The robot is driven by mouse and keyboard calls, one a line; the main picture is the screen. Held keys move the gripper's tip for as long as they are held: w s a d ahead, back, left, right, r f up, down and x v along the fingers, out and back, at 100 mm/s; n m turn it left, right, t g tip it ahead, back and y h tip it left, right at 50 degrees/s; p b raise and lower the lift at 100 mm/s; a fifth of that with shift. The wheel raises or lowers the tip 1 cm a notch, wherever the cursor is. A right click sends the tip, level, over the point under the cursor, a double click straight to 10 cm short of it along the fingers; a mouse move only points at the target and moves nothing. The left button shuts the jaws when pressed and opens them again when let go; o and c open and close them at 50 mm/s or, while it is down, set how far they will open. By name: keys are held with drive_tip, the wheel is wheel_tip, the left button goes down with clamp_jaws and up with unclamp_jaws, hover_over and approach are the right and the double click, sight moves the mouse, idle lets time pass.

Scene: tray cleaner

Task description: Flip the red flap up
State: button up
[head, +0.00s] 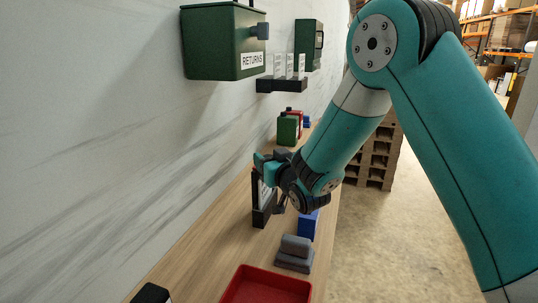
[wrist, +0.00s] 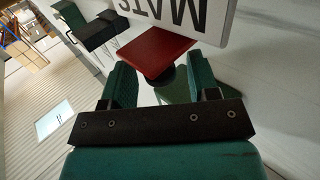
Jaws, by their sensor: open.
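The red flap (wrist: 155,50) is a flat red panel with a darker edge, in the upper middle of the wrist view. A dark round part (wrist: 161,78) sits just below it, against a green surface. My gripper (wrist: 164,75) is open and empty, with one green finger on either side below the flap. I cannot tell whether either finger touches it. In the head view my gripper (head: 268,163) is above the wooden counter, by a black holder (head: 260,215) with a white sign. I cannot make out the flap in the head view.
The counter (head: 200,245) holds a blue box (head: 309,224), grey block (head: 294,250) and red tray (head: 265,270). A green RETURNS box (head: 210,50) and black rack (head: 282,85) hang on the wall.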

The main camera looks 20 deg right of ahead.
drive_tip(key=c, duration=0.9)
